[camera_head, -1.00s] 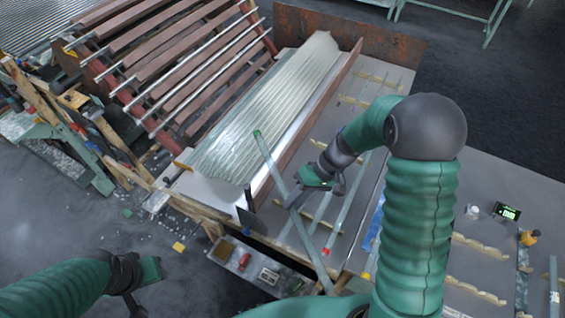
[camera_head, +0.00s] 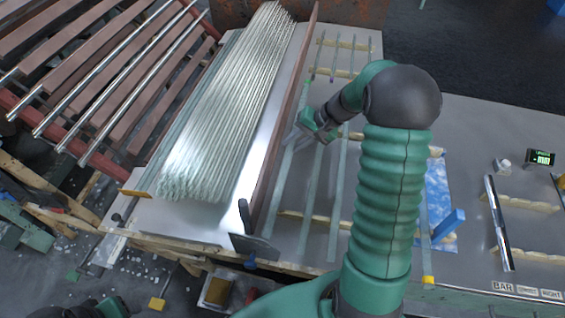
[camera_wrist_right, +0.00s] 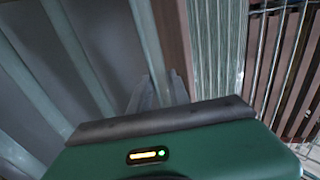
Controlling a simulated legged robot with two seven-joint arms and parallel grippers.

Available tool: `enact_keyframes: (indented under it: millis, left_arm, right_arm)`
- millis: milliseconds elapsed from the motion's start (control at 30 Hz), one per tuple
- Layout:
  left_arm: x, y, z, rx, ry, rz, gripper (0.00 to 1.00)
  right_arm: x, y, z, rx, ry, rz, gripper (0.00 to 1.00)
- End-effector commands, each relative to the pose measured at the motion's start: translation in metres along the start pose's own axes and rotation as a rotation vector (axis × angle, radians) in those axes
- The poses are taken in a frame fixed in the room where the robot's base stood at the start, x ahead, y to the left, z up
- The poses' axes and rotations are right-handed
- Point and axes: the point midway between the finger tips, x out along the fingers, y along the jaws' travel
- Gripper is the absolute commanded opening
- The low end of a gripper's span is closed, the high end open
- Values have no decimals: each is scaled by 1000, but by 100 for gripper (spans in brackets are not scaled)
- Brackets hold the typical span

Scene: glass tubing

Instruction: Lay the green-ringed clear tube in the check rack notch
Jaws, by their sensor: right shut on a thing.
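My right gripper (camera_head: 308,127) is over the left of the loose tubes on the table, shut on a clear tube (camera_head: 285,175). The wrist view also shows the held tube (camera_wrist_right: 148,45) running up from between the fingers (camera_wrist_right: 157,90). Two more clear tubes, one (camera_head: 312,190) and another (camera_head: 337,200), lie to its right across pale notched strips (camera_head: 290,214). I cannot tell which strip is the check rack. Only a bit of my left gripper (camera_head: 100,307) shows at the bottom left edge.
A pile of clear tubes (camera_head: 220,110) lies left of the brown rail (camera_head: 282,125). A dark upright plate (camera_head: 252,245) stands at the front edge. To the right are a blue block (camera_head: 449,225), a dark-and-white bar (camera_head: 498,222) on notched strips, and a green display (camera_head: 541,158).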

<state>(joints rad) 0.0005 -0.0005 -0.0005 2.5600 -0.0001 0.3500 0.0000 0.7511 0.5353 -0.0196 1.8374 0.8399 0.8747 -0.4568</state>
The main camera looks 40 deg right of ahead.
Motion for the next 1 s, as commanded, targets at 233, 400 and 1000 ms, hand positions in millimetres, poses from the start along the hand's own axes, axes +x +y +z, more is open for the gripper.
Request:
enact_keyframes:
  millis: [233,400,1000]
  left_arm:
    - [6,0,2,2,-1,0,67]
    - [10,0,2,1,0,0,67]
    - [18,0,4,1,-1,0,67]
  right_arm:
    - [42,22,1,0,-6,6,0]
    - [65,37,4,-2,-4,8,0]
    - [75,46,1,-4,-4,6,27]
